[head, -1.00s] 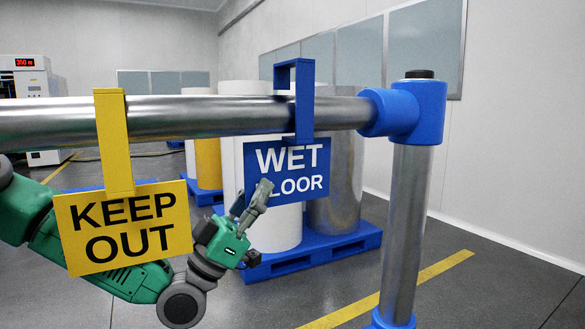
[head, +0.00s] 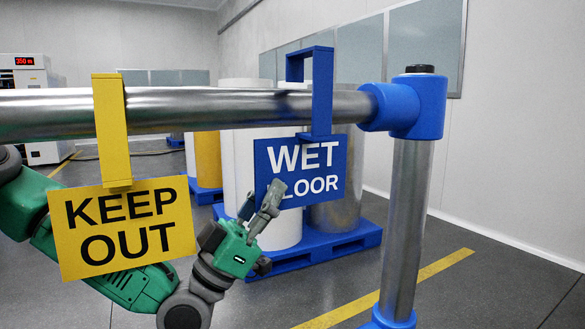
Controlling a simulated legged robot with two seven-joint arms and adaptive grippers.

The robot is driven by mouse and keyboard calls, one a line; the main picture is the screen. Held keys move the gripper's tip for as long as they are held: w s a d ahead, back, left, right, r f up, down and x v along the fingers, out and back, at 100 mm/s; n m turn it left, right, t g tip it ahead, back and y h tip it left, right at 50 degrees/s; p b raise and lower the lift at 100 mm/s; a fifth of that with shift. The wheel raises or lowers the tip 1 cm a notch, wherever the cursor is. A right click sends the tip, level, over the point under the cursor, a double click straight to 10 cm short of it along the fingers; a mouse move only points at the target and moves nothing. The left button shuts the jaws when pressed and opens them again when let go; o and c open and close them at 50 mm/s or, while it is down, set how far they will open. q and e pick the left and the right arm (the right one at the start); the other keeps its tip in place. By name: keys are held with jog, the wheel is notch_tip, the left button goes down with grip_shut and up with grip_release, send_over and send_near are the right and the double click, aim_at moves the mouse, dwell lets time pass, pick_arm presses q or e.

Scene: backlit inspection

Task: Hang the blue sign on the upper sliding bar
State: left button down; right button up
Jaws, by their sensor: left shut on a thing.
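The blue "WET FLOOR" sign (head: 328,159) is slightly tilted, with its blue hook (head: 322,95) rising from its top. The hook's long strip passes in front of the metal upper bar (head: 220,106), and its top stands clear above the bar with a visible gap. The hook's short end drops toward the bar's far side; I cannot tell whether it reaches behind the bar. My left gripper (head: 261,203) is shut on the sign at its lower left edge, covering part of the lettering. My right gripper is not in view.
A yellow "KEEP OUT" sign (head: 121,228) hangs on the bar to the left, in front of my left arm. A blue corner joint (head: 418,105) and metal post (head: 408,220) stand at the right. Behind are drums on a blue pallet (head: 340,240).

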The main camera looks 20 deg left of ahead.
pick_arm(q)
jog(key=shift+s+d+b, duration=0.7)
jog(key=shift+s+d, duration=1.15)
jog(key=shift+d, duration=0.3)
